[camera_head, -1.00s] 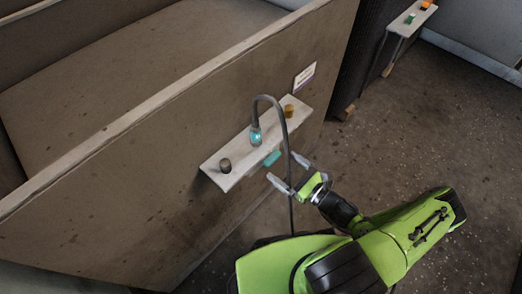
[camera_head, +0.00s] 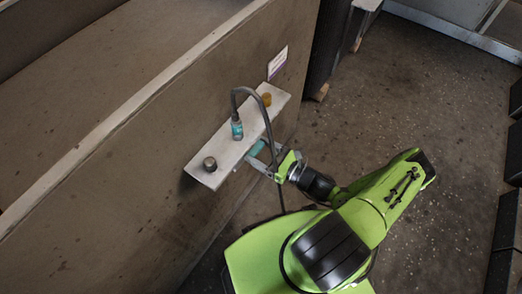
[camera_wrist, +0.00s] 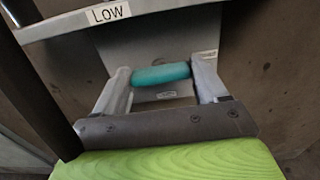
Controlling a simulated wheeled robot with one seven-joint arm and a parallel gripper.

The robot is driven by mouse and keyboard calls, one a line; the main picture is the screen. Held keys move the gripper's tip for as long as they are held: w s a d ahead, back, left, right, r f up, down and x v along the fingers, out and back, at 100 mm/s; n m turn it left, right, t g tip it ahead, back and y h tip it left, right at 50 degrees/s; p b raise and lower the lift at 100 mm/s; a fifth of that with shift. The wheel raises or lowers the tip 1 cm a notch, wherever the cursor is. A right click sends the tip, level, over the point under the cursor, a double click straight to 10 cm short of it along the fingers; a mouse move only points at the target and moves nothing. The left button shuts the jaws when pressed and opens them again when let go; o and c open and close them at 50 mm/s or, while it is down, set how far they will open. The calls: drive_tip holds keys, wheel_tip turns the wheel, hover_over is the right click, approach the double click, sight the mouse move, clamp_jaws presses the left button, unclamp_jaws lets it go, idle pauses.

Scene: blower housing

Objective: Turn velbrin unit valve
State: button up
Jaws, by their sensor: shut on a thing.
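A teal valve handle (camera_head: 257,147) sticks out below the front edge of a pale ledge (camera_head: 205,178) on the brown wall panel. In the wrist view the teal handle (camera_wrist: 161,74) lies crosswise between the two grey fingers. My gripper (camera_head: 263,158) is shut on this handle, one finger at each end; in the wrist view its fingers (camera_wrist: 163,82) touch or nearly touch the handle's ends. A small label below the handle is too blurred to read. A "LOW" label (camera_wrist: 108,13) shows above.
On the ledge stand a dark knob (camera_head: 210,164), a teal hose fitting (camera_head: 237,130) and a yellow knob (camera_head: 267,99). A dark hose (camera_head: 268,125) arches from the fitting and hangs close by my gripper.

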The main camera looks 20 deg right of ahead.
drive_tip(key=shift+n, duration=0.3)
drive_tip(key=n+p, duration=0.2)
drive_tip(key=shift+r+n, duration=0.1)
drive_tip(key=shift+n, duration=0.3)
drive_tip(key=n+p, duration=0.2)
drive_tip(key=n, duration=0.2)
drive_tip(key=shift+n+p, duration=0.3)
drive_tip(key=shift+p, duration=0.05)
drive_tip(key=n+p, duration=0.2)
drive_tip(key=n, duration=0.2)
drive_tip(key=shift+s+a+n+p, duration=0.1)
drive_tip(key=shift+n+p, duration=0.65)
drive_tip(key=shift+n, duration=1.15)
drive_tip(key=shift+f, duration=0.2)
drive_tip(key=o, duration=1.1)
drive_tip(key=shift+c, duration=0.2)
